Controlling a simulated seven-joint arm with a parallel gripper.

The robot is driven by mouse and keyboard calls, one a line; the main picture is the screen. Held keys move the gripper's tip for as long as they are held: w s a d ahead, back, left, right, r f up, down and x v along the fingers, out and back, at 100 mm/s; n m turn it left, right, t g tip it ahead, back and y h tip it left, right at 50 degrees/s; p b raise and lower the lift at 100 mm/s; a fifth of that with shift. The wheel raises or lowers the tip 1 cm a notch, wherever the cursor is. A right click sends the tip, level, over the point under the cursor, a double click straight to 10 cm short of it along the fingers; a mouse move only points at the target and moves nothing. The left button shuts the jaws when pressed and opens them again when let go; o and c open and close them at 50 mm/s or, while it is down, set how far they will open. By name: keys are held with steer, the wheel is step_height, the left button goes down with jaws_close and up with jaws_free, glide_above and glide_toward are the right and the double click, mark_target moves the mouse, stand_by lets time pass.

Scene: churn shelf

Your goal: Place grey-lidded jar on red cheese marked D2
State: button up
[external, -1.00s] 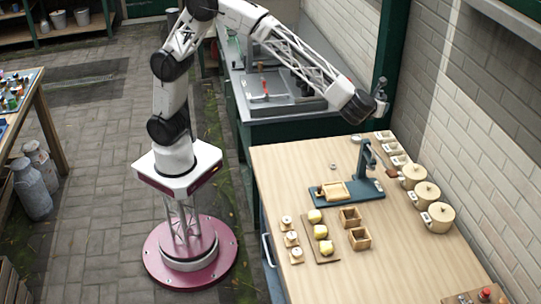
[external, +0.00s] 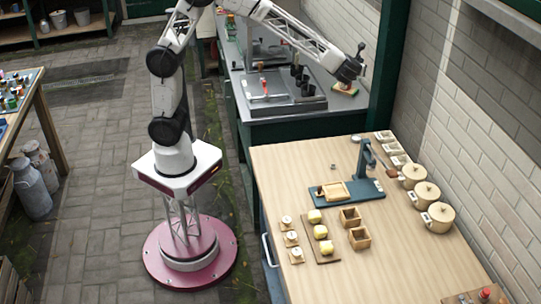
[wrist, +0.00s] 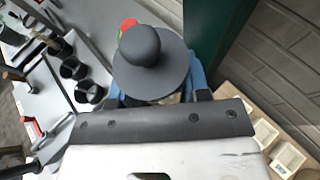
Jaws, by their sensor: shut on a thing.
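My gripper (wrist: 155,92) is shut on the grey-lidded jar (wrist: 152,58). The wide round lid with its knob fills the middle of the wrist view and hides most of the jar body. In the external view my gripper (external: 350,68) is over the far right end of the grey bench. A red patch (wrist: 127,24), perhaps the red cheese, shows just beyond the lid in the wrist view. In the external view a small board with red and green on it (external: 345,89) lies under the gripper. No D2 mark is readable.
Several black cups (external: 303,80) stand on the grey bench's tray, left of my gripper. A dark green post (external: 388,70) and a brick wall are close on the right. The wooden table (external: 290,165) in front holds a blue stand, pots, yellow pieces and small boxes.

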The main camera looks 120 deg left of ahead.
steer(key=s+a+n+g, duration=0.1)
steer(key=s+a, duration=0.4)
steer(key=s, duration=0.3)
steer(key=s+a+f+n+g+h, duration=0.1)
steer(key=s+a, duration=0.3)
steer(key=s, duration=0.4)
steer(key=s+a+n+g, duration=0.1)
steer(key=s+a, duration=0.4)
steer(key=s, duration=0.3)
step_height(320, 180, down, 11)
steer(key=shift+s, duration=0.35)
glide_above(345, 84)
steer(key=s+a, duration=0.1)
steer(key=a, duration=0.2)
steer(key=shift+f, duration=0.75)
steer(key=shift+f, duration=1.75)
steer(key=shift+f, duration=0.15)
